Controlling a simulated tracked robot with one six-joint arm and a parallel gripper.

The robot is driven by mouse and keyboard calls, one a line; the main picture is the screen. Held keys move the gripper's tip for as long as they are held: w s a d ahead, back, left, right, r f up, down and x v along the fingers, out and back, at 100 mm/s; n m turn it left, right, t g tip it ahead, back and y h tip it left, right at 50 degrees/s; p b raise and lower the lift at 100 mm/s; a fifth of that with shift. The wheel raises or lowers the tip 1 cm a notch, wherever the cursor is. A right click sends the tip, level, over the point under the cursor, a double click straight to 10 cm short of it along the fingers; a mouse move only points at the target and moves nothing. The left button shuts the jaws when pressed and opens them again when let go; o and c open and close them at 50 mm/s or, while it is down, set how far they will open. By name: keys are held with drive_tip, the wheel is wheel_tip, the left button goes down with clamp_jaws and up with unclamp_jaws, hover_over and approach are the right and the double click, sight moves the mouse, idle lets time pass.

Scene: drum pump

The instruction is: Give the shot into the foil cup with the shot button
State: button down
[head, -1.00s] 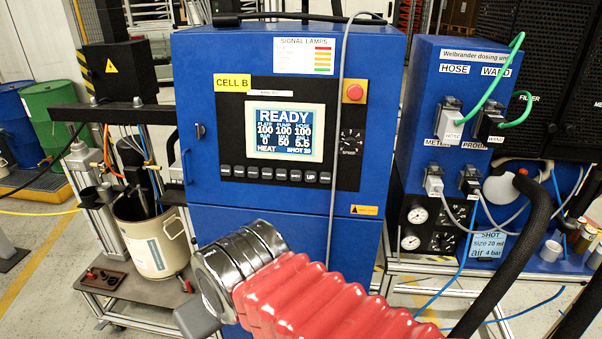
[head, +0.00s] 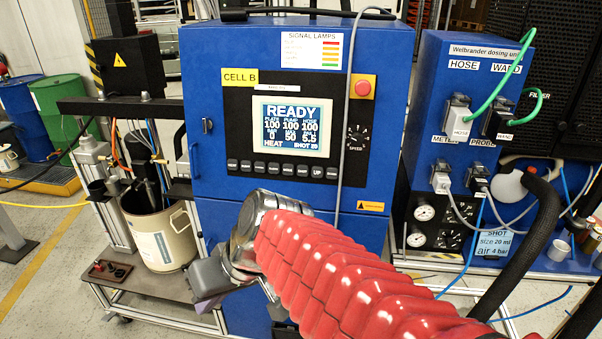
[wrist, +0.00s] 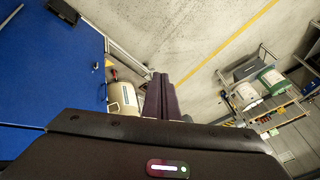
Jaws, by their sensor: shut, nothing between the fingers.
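My gripper (head: 207,301) is at the lower middle of the head view, in front of the blue cabinet (head: 300,120) and right of the pail. In the wrist view its dark fingers (wrist: 160,97) are together and empty, pointing down past the pail towards the floor. The cabinet screen (head: 292,125) reads READY, HEAT and SHOT 20. I cannot make out the foil cup in either view.
The beige pail (head: 158,230) stands on the cart under the pump frame. A red knob (head: 362,89) and a button row (head: 275,168) are on the cabinet. The dosing unit (head: 465,130) with cables, and a sign reading SHOT size 20 ml (head: 493,244), are at the right.

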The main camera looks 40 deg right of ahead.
sight(303, 171)
drive_tip(key=w+d+r+m+t, duration=0.4)
drive_tip(key=w+d+m+t, duration=0.15)
drive_tip(key=w+d, duration=0.6)
drive_tip(key=s+d+m+t+h, duration=0.1)
drive_tip(key=s+d+t+h, duration=0.1)
drive_tip(key=d, duration=0.7)
drive_tip(key=s+d+r+m+t+h, duration=0.1)
drive_tip(key=s+d+m+h, duration=0.1)
drive_tip(key=d, duration=0.6)
drive_tip(key=shift+d+r+t+h, duration=0.15)
drive_tip(key=shift+d+t+h, duration=0.2)
drive_tip(key=shift+h, duration=0.25)
drive_tip(key=w+d, duration=0.1)
drive_tip(key=d, duration=0.1)
drive_tip(key=w+d+f, duration=0.1)
drive_tip(key=w+d, duration=0.3)
drive_tip(key=shift+w+d+f, duration=0.2)
drive_tip(key=shift+d+f, duration=0.15)
drive_tip(key=shift+d, duration=0.05)
